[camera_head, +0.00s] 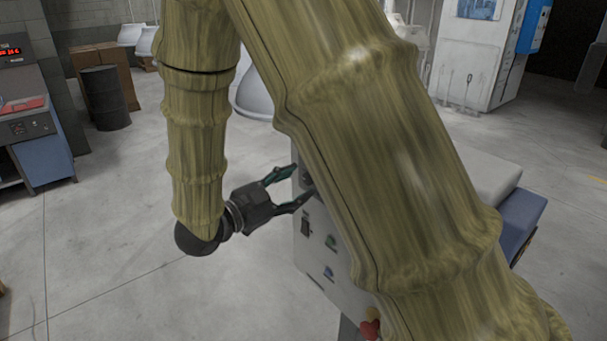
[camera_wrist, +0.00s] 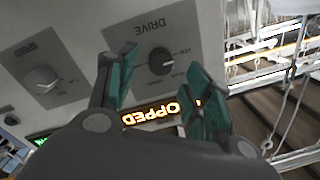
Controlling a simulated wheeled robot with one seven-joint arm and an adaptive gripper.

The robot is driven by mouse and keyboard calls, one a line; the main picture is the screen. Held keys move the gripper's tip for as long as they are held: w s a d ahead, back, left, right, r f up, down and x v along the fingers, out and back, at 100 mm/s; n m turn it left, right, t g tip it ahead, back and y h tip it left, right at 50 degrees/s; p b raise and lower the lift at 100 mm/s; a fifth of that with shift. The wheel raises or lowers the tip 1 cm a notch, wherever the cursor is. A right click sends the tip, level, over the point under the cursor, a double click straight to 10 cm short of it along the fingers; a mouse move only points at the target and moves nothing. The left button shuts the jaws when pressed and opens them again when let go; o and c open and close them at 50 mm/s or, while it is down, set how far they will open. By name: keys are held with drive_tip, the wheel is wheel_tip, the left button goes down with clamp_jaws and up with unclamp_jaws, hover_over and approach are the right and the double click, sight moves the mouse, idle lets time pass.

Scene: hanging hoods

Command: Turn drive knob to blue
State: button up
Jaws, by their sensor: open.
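The drive knob (camera_wrist: 161,63) is a round black knob on a grey panel, under the printed word DRIVE in the wrist view. Small marks ring it, too small to read; I cannot tell clearly where its pointer aims. My gripper (camera_wrist: 165,68) is open, with one teal-padded finger to the left of the knob and one to the right and lower. I cannot tell whether either touches it. In the head view my gripper (camera_head: 303,181) is at the upper left of the control box (camera_head: 311,262); the knob is not clearly visible there.
In the wrist view, a lit orange display (camera_wrist: 160,112) is partly hidden behind my gripper, and a pale second knob (camera_wrist: 43,79) is at left. In the head view, a green button (camera_head: 330,241), a blue button (camera_head: 328,272) and a red knob (camera_head: 370,328) are lower on the box.

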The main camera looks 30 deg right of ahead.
drive_tip(key=shift+w+d+p, duration=0.15)
drive_tip(key=shift+d+p, duration=0.1)
drive_tip(key=shift+d, duration=0.6)
drive_tip(key=shift+w+d+p, duration=0.1)
drive_tip(key=shift+d+p, duration=0.15)
drive_tip(key=shift+d, duration=0.55)
drive_tip(key=shift+c, duration=0.2)
drive_tip(key=c, duration=1)
